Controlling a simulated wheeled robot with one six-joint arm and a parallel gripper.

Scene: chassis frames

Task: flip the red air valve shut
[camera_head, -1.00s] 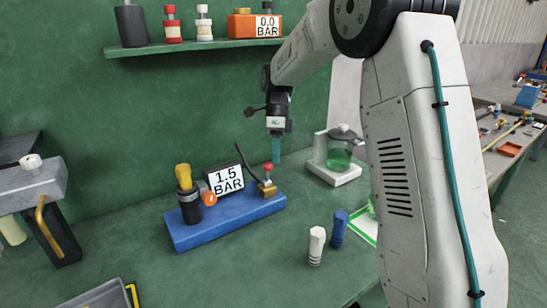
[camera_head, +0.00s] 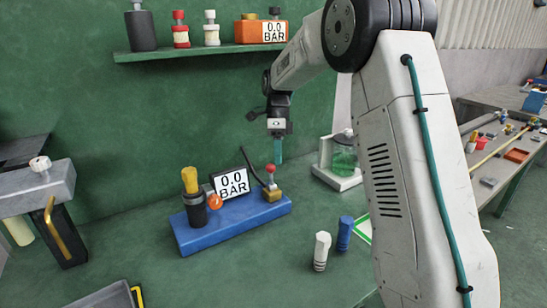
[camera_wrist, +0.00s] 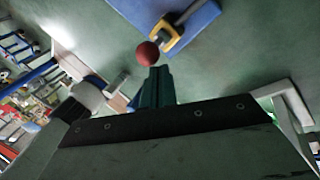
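The red-knobbed air valve (camera_head: 270,168) is on a brass fitting at the right end of the blue base (camera_head: 245,217). Its red ball also shows in the wrist view (camera_wrist: 148,53), beside the yellow fitting (camera_wrist: 167,36). The gauge (camera_head: 231,184) on the base reads 0.0 BAR. My gripper (camera_head: 279,158) points down, just above and behind the valve in the head view. Its teal fingers show together, with nothing between them, in the wrist view (camera_wrist: 156,86). They look very near the red ball; I cannot tell whether they touch it.
A black cylinder with a yellow top (camera_head: 192,190) stands on the base's left part. A glass jar of green liquid (camera_head: 343,155) is behind right. White (camera_head: 321,250) and blue (camera_head: 344,233) pegs stand in front right. A shelf (camera_head: 200,51) hangs above.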

